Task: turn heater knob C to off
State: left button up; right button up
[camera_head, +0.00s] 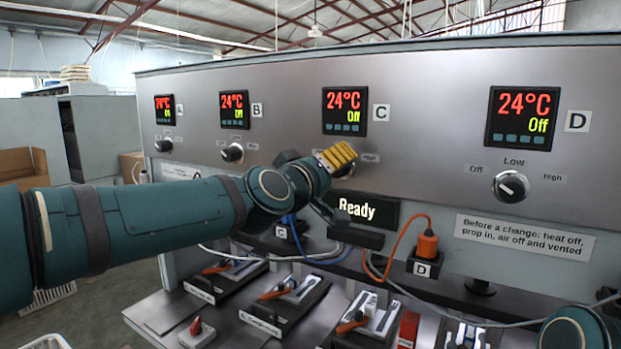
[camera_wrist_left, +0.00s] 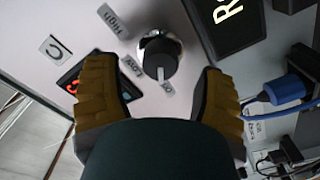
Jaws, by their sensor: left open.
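Heater knob C (camera_wrist_left: 157,54) is a dark round knob with a silver skirt on the grey panel. In the left wrist view its white pointer line points toward the label Off (camera_wrist_left: 167,87); Low (camera_wrist_left: 131,66) and High (camera_wrist_left: 114,20) are beside it. Display C (camera_head: 344,111) reads 24°C and Off in the head view. My left gripper (camera_head: 338,156) is in front of knob C and hides most of it in the head view. In the left wrist view the yellow fingers of this gripper (camera_wrist_left: 160,92) are spread apart, with the knob ahead between them, not visibly touched. My right gripper is out of view.
Knobs B (camera_head: 232,152) and D (camera_head: 510,187) flank it on the panel. The Ready sign (camera_head: 368,208) is just below my gripper.

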pick_arm(q)
jog(key=v, duration=0.9)
